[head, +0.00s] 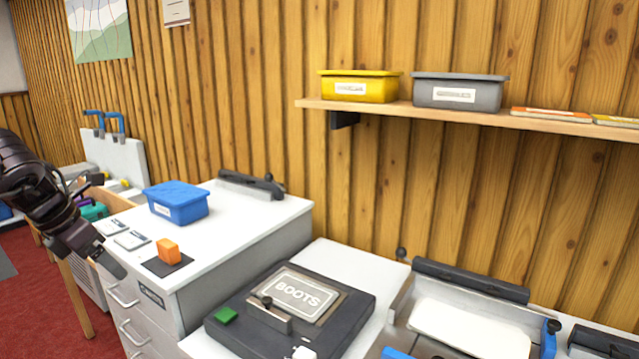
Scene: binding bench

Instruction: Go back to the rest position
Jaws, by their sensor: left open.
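My left gripper (108,262) comes in from the left on a dark arm and hangs in front of the white drawer cabinet (240,244), near its left front edge. It is open, and I see nothing between its fingers. An orange block (168,251) sits on a dark square pad on the cabinet top, to the right of the gripper and apart from it. My right gripper is not in view.
A blue lidded box (177,203) stands on the cabinet top. A dark device labelled BOOTS (290,308) lies on the lower white bench. A wall shelf (400,107) holds a yellow bin (359,87) and a grey bin (459,93). Red carpet (40,305) shows at lower left.

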